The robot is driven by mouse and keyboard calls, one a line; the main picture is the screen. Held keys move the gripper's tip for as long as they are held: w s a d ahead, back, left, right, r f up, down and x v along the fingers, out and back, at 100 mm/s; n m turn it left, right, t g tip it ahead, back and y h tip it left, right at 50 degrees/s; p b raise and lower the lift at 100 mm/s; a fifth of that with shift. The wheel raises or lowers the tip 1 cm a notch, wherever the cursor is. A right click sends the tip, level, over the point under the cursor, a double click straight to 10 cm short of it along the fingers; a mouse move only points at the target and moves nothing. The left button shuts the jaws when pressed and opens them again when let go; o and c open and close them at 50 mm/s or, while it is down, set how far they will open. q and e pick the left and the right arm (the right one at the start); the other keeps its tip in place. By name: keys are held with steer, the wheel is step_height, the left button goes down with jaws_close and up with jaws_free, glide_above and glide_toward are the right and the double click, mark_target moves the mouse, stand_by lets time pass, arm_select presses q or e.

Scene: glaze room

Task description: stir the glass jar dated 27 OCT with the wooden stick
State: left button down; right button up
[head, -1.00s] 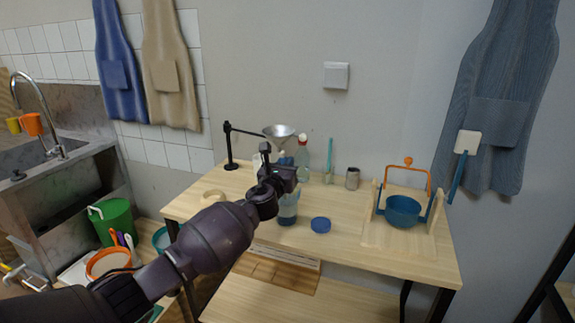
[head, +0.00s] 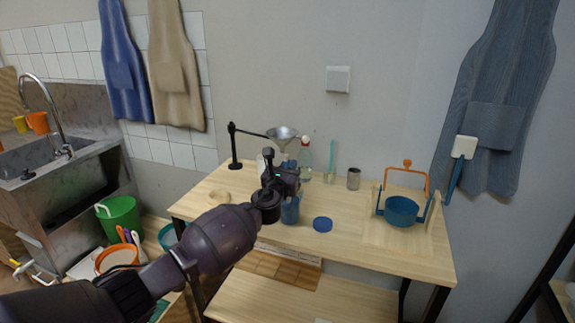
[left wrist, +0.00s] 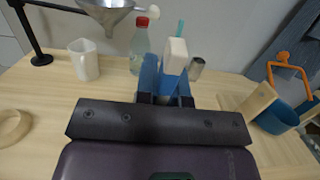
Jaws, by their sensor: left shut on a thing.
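My left gripper (head: 285,180) is over the table, shut on what looks like the wooden stick, whose pale, blocky end (left wrist: 175,55) shows between the fingers in the left wrist view. A glass jar with blue contents (head: 290,211) stands upright directly below the gripper in the head view. Its date cannot be read, and its upper part is hidden by the gripper. I cannot tell whether the stick's lower end is inside the jar. A round blue lid (head: 322,225) lies flat on the table to the jar's right. My right gripper is not in view.
Behind stand a funnel on a black stand (head: 282,133), a white jug (left wrist: 84,60), a red-capped bottle (left wrist: 140,45), a glass with a teal tool (head: 329,176) and a metal cup (head: 353,178). A blue pot (head: 401,211) hangs right. A ring (head: 217,197) lies left. The front right is clear.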

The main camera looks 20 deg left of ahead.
arm_select(q)
steer(key=shift+a+r+p, duration=0.1)
steer(key=shift+r+p, duration=2)
steer(key=shift+r, duration=0.15)
step_height(320, 180, up, 7)
steer(key=p, duration=0.6)
glide_above(286, 156)
steer(key=w, duration=0.2)
steer(key=shift+s+f, duration=0.15)
steer(key=shift+f, duration=0.05)
